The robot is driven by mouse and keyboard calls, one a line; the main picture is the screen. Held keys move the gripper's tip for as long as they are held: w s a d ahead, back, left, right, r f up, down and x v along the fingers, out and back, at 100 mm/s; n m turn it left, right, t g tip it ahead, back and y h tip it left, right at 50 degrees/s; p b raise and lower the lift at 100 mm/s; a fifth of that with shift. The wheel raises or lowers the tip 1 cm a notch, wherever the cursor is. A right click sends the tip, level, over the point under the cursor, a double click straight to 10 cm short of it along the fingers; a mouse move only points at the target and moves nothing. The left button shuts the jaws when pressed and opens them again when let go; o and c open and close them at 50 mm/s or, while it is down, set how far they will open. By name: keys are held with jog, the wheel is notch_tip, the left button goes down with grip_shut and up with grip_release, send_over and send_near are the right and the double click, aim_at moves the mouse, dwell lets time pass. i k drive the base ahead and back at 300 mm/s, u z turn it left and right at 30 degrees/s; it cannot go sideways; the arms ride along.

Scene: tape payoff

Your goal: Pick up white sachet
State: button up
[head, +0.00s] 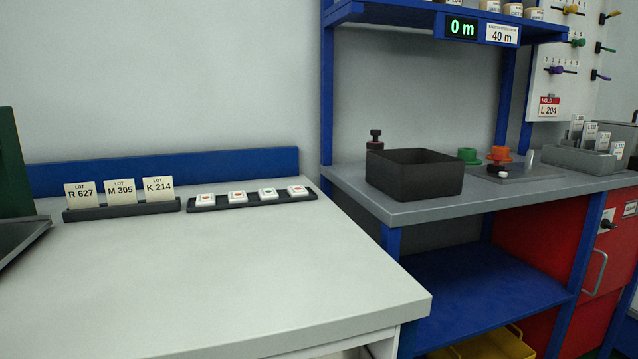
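Several small white square pieces lie in a row on a dark low tray (220,208) at the back of the white table. One white piece (268,193) bears a green mark, and the others, such as the far-right piece (298,190), bear red or orange marks. These may be sachets, but they are too small to tell. No other clear white sachet shows. My gripper is not in view.
A dark holder (120,212) with lot cards stands left of the tray. The white table's front (220,280) is clear. A grey bench (440,208) at right carries a black open box (415,176), coloured spools (498,154) and a card rack (570,157).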

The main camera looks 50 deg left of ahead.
aim_at(265, 194)
jog(key=i, duration=1.8)
jog(key=u, duration=3.2)
